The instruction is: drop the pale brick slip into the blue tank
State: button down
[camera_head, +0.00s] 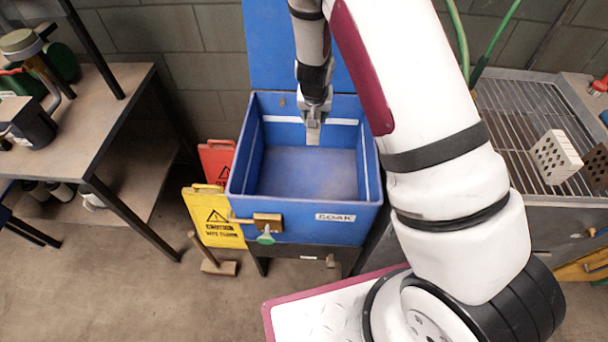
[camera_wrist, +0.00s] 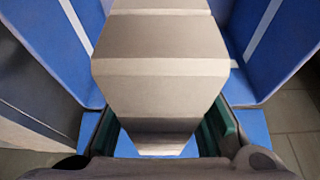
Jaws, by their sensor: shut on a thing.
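The pale brick slip (camera_head: 313,134) hangs from my gripper (camera_head: 315,103), over the opening of the blue tank (camera_head: 300,229). In the wrist view the slip (camera_wrist: 160,80) fills the middle, a pale block with a darker band across it. My gripper (camera_wrist: 160,130) is shut on it, with a dark green-lined finger on each side. The tank's blue walls (camera_wrist: 40,35) show around the slip. The tank is labelled SOAK, and nothing is seen lying on its visible floor. I cannot tell the slip's exact height over the rim.
A pale brick with holes (camera_head: 555,157) and a darker brick (camera_head: 597,166) sit on the metal rack (camera_head: 510,125) at right. A workbench (camera_head: 98,105) stands at left. Yellow (camera_head: 215,218) and red (camera_head: 214,160) signs stand beside the tank. A blue panel rises behind it.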

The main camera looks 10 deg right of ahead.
jog(key=shift+a+f+b, duration=0.1)
jog(key=shift+f+b, duration=0.25)
jog(key=shift+f, duration=0.65)
jog(key=c, duration=1.2)
grip_release()
jog(key=shift+o, duration=0.2)
jog(key=v, duration=1.2)
